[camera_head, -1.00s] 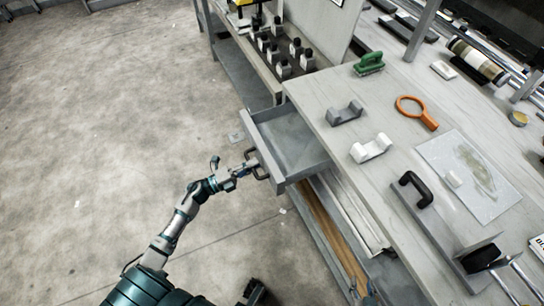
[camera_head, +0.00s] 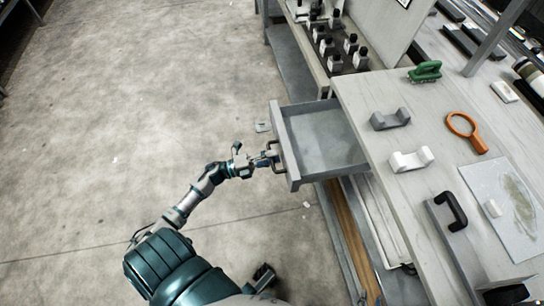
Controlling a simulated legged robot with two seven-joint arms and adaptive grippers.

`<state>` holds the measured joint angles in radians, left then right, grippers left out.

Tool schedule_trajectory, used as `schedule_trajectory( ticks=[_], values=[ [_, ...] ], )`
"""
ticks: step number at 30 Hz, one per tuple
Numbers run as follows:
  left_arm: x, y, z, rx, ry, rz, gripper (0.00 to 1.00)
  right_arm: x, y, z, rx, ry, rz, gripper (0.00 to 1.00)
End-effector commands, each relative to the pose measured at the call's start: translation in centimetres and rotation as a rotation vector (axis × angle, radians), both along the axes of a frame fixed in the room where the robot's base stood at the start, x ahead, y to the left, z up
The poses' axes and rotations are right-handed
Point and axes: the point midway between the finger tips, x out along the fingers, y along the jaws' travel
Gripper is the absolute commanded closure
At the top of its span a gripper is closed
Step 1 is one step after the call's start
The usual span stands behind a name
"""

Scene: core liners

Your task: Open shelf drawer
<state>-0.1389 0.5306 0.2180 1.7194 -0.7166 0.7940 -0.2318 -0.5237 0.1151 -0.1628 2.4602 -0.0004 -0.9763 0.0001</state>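The shelf drawer (camera_head: 322,137) is a grey metal tray under the worktop. It is pulled well out to the left and looks empty inside. A dark handle (camera_head: 275,157) is on its front face. My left gripper (camera_head: 270,158) is at the handle, with its fingers around or against it. The fingers are small here, but they appear closed on the handle.
Several dark-capped bottles (camera_head: 333,62) stand behind on a lower bench. The floor on the left is clear.

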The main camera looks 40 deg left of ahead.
Motion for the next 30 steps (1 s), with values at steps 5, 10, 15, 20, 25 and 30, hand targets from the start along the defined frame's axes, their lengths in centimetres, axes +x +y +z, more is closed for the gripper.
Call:
schedule_trajectory(
  ticks=[5,10,15,20,25,30],
  values=[
    [-0.1,-0.1,0.2,-0.001,-0.003,-0.003,0.61,0.0,0.1,0.1,0.002,-0.003,0.001,0.6],
    [-1.2,0.7,-0.2,-0.001,0.001,-0.002,0.61,0.0,0.0,0.1,0.003,-0.004,0.002,0.6],
    [-3.9,3.0,-1.0,-0.001,0.003,-0.001,0.61,0.0,0.0,0.1,0.002,-0.004,0.001,0.6],
    [-6.6,5.3,-1.7,-0.003,0.002,-0.001,0.61,0.0,0.1,0.1,0.002,-0.003,0.001,0.6],
    [-8.5,6.9,-2.2,-0.004,0.002,-0.001,0.61,0.0,0.1,0.1,0.002,-0.003,0.001,0.6],
    [-9.2,7.4,-2.3,-0.002,0.0,-0.001,0.61,0.0,0.0,0.1,0.002,-0.003,0.001,0.6]
  ],
)
